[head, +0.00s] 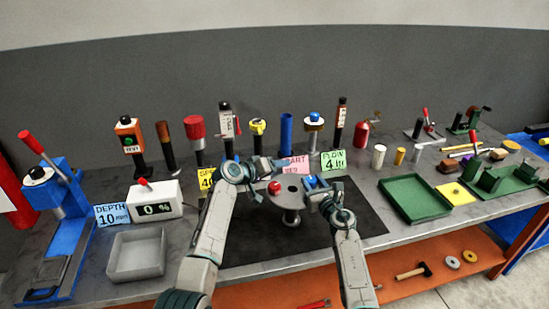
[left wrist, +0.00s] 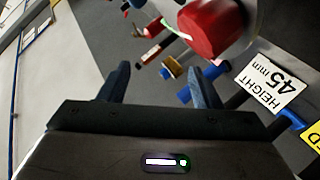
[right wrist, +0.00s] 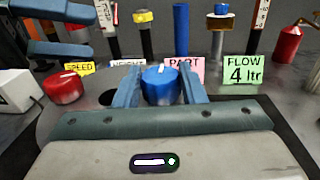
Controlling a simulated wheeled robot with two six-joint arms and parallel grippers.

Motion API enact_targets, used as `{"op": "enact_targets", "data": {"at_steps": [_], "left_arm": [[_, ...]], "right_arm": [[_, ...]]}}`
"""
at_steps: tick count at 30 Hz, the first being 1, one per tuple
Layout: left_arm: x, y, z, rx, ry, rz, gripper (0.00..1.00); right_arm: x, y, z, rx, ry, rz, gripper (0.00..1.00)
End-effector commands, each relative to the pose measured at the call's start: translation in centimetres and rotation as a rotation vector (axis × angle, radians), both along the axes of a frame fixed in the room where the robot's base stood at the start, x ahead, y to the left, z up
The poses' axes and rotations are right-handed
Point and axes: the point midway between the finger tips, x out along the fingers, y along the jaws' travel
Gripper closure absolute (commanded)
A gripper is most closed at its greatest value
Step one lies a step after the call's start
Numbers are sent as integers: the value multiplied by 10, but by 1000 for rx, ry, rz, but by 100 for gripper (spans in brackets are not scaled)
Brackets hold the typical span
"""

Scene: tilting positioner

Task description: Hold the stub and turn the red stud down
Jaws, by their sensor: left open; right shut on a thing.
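The grey positioner plate (head: 292,195) stands over the dark mat and carries the red stud and the blue stub. The red stud (head: 274,188) has a white mark on top and shows at the left in the right wrist view (right wrist: 64,88). The blue stub (right wrist: 160,87) sits between the fingers of my right gripper (right wrist: 160,82), which is shut on it. My left gripper (head: 281,165) is open and empty, above and beside the red stud. In the left wrist view the red stud (left wrist: 214,30) lies beyond the fingers, off to the right, not between them.
Several posts and label cards stand behind the plate, among them a green FLOW card (head: 334,160) and a blue tube (head: 287,135). A white display box (head: 155,200) and a grey tray (head: 137,254) are at left. A green tray (head: 415,197) is at right.

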Motion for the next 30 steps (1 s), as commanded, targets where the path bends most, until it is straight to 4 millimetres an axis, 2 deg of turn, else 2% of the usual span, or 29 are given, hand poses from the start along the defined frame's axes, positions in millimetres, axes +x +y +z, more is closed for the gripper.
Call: {"op": "enact_targets", "data": {"at_steps": [1, 5, 11, 15, 21, 30], "left_arm": [[3, -10, 8, 56, -8, -41, 42], [6, -31, 21, 235, -19, -163, 42], [6, -48, 34, 524, -12, -361, 42], [0, -47, 38, 737, 20, -521, 42], [-13, -30, 44, 1013, 107, -770, 42], [-33, -4, 65, 1236, 237, -1031, 42]], "right_arm": [[0, 1, -1, 1, 1, 1, 100], [0, 1, -1, 1, 1, 1, 100], [0, 1, -1, 1, 1, 1, 100], [0, 1, -1, 1, 1, 1, 100], [0, 1, -1, 1, 1, 1, 100], [0, 1, -1, 1, 1, 1, 100]]}}
